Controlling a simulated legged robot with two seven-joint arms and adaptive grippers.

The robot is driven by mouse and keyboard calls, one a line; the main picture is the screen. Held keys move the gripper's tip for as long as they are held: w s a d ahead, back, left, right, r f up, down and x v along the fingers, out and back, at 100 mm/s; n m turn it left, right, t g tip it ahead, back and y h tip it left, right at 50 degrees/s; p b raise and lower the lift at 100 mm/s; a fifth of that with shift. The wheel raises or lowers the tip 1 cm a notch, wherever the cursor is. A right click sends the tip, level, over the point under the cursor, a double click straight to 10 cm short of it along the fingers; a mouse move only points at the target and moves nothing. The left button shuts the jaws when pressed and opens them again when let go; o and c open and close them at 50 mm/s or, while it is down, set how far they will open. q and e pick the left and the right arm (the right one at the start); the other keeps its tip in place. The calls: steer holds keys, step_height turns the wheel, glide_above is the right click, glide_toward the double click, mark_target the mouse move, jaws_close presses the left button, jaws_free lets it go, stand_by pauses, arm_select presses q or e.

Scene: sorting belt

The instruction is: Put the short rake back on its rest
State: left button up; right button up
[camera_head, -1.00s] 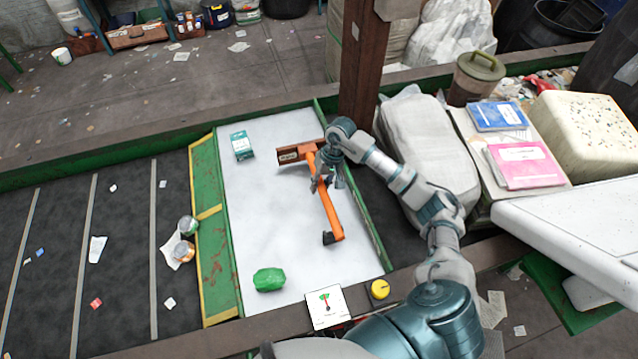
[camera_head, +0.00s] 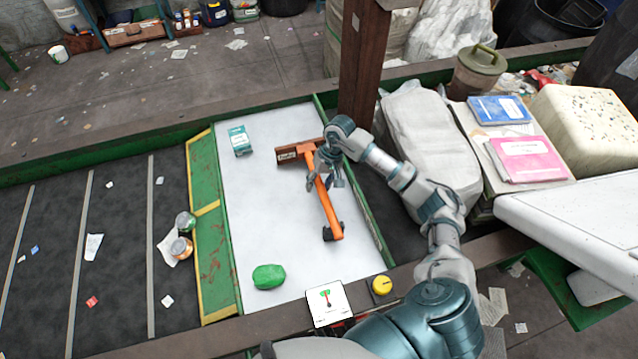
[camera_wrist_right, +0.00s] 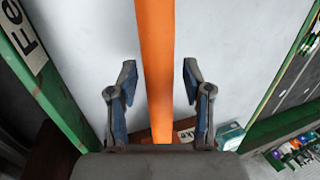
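The short rake has a long orange handle (camera_head: 328,208) and a dark end piece (camera_head: 333,232) at its near end. It lies slanted on the white tabletop. Its far end meets a brown labelled block (camera_head: 289,153), which looks like the rest; I cannot tell whether it sits in it. My right gripper (camera_head: 325,181) is over the upper handle. In the right wrist view its open fingers (camera_wrist_right: 159,82) stand on both sides of the handle (camera_wrist_right: 156,45), with gaps on each side. The block (camera_wrist_right: 186,135) is partly hidden there. My left gripper is out of view.
A teal box (camera_head: 240,141), a green lump (camera_head: 268,276), a picture card (camera_head: 325,303) and a yellow knob (camera_head: 382,286) are around the rake. A wooden post (camera_head: 362,70) rises behind my right arm. The tabletop's left middle is clear.

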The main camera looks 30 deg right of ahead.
steer(key=shift+a, duration=0.3)
steer(key=shift+r, duration=0.25)
steer(key=v, duration=1.1)
steer(key=shift+r, duration=0.25)
steer(key=shift+d, duration=0.1)
